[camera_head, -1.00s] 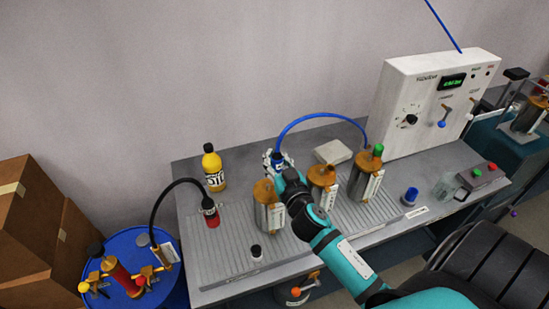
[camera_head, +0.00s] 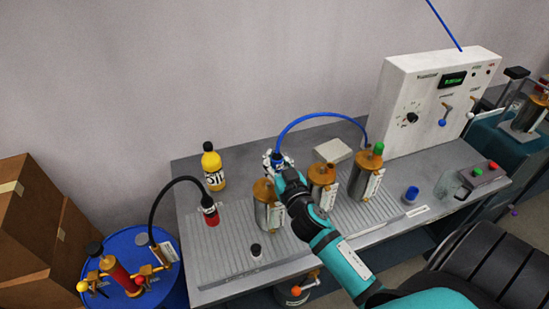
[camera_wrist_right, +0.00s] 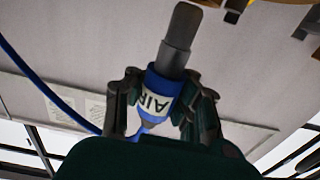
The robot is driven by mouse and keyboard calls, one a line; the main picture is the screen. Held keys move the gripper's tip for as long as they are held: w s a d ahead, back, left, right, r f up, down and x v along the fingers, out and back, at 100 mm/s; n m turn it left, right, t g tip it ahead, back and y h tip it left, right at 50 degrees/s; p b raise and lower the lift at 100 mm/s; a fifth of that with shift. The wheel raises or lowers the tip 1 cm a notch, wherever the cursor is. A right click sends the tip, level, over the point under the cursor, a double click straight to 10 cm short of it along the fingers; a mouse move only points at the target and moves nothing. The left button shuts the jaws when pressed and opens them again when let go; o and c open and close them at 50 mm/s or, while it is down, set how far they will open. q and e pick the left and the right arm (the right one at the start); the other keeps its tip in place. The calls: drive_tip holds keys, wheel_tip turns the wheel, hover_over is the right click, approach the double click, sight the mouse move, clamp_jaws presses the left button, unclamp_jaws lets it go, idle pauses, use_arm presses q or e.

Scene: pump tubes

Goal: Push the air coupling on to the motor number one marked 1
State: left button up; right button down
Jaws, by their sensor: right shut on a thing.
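The air coupling (camera_wrist_right: 158,98) is a blue piece with a white label reading AIR and a dark grey nozzle; in the right wrist view it sits between the fingers of my right gripper (camera_wrist_right: 160,108). In the head view the right gripper (camera_head: 277,161) holds it above and behind the motors, its blue hose arching right. Several brass-topped silver motors stand on the table: a left one (camera_head: 267,212), a middle one (camera_head: 322,183) and a right one (camera_head: 366,176) with a green top. I cannot read their numbers, so I cannot tell which is marked 1. My left gripper is not in view.
The grey table (camera_head: 215,250) has free room front left.

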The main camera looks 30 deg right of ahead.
drive_tip(key=shift+f+b, duration=1.2)
drive_tip(key=shift+f, duration=0.2)
drive_tip(key=c, duration=1.2)
unclamp_jaws()
drive_tip(key=v, duration=1.2)
drive_tip(key=shift+s, duration=0.1)
